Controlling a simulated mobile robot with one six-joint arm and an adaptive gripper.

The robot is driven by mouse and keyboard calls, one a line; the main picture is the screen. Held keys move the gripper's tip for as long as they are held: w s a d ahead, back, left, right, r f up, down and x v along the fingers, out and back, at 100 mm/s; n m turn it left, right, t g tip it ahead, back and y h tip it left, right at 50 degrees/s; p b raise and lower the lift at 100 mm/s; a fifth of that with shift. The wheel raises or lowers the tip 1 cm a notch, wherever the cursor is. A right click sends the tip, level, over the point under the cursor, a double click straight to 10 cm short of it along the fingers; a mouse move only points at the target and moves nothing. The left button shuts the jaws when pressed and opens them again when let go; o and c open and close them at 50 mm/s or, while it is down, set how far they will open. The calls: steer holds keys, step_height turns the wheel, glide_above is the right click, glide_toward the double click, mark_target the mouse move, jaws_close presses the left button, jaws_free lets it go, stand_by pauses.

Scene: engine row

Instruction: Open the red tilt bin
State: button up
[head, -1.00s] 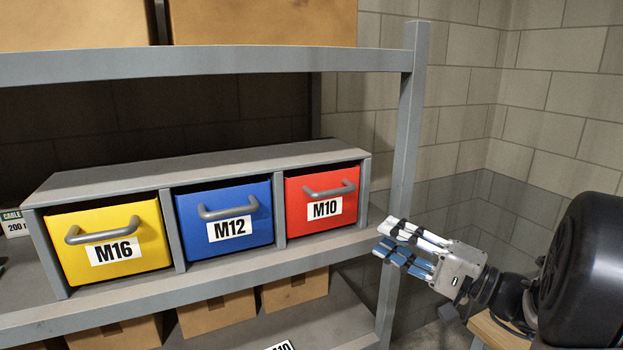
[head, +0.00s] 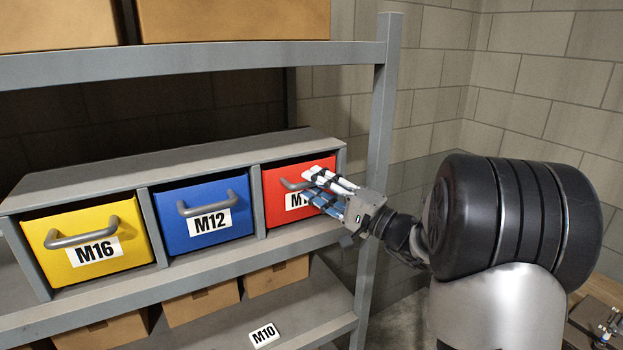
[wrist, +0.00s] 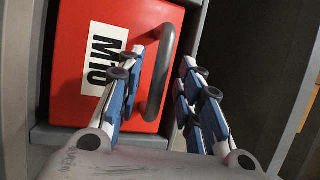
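The red tilt bin (head: 280,211), labelled M10, sits in the right compartment of the grey bin frame and looks closed. Its grey bar handle (head: 292,184) runs across the upper front. My gripper (head: 317,190) is at the bin's front and hides part of the label and the handle's right end. In the wrist view the red bin (wrist: 140,30) fills the upper left.
A blue M12 bin (head: 180,238) and a yellow M16 bin (head: 80,270) stand to the left. A grey shelf post (head: 381,120) rises just right of the frame.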

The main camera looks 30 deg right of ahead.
steer(key=shift+x, duration=0.9)
steer(key=shift+c, duration=0.2)
jaws_close()
